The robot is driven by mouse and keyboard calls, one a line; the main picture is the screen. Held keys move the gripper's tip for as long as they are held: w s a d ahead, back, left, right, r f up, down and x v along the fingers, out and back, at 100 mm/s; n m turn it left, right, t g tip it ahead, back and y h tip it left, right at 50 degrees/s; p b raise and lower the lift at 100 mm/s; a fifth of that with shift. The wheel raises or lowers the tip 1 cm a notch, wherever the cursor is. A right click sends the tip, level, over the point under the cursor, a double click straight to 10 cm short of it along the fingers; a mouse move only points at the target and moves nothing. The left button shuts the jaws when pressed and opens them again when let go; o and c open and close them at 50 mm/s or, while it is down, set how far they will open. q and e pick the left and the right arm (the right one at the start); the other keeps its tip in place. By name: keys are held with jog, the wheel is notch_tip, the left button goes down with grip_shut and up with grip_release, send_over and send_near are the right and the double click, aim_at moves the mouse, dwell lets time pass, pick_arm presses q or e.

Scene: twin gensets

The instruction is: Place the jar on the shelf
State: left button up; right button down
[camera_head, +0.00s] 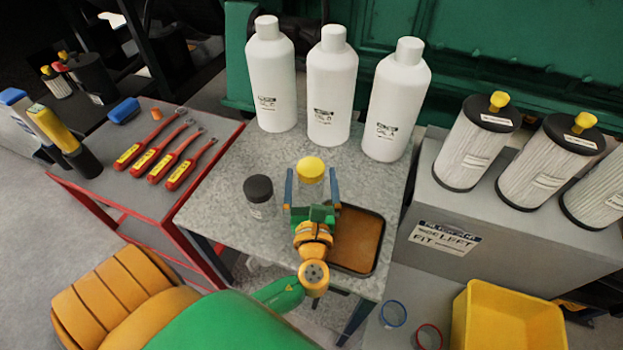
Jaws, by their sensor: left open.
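A small grey jar with a black lid (259,196) stands upright on the speckled metal table (215,190). A round yellow lid or cap (310,168) shows to its right; what is under it is hard to see. My left gripper (311,185) is open over the table, its two blue fingers either side of the line to the yellow cap, at its near side. I cannot tell how far it is above the table. The black-lidded jar is left of the left finger, outside the jaws. No shelf can be made out for certain. My right gripper is not in view.
Three white bottles (331,88) line the table's back. A brown-filled tray (357,240) lies at front right. A red-edged cart (115,185) with red-handled tools is left. A grey cabinet (490,215) bears several pleated filters (483,145). A yellow bin (508,320) is lower right.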

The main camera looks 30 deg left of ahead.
pick_arm(q)
jog(key=shift+x, duration=0.75)
jog(key=shift+r, duration=0.15)
jog(key=c, duration=1.5)
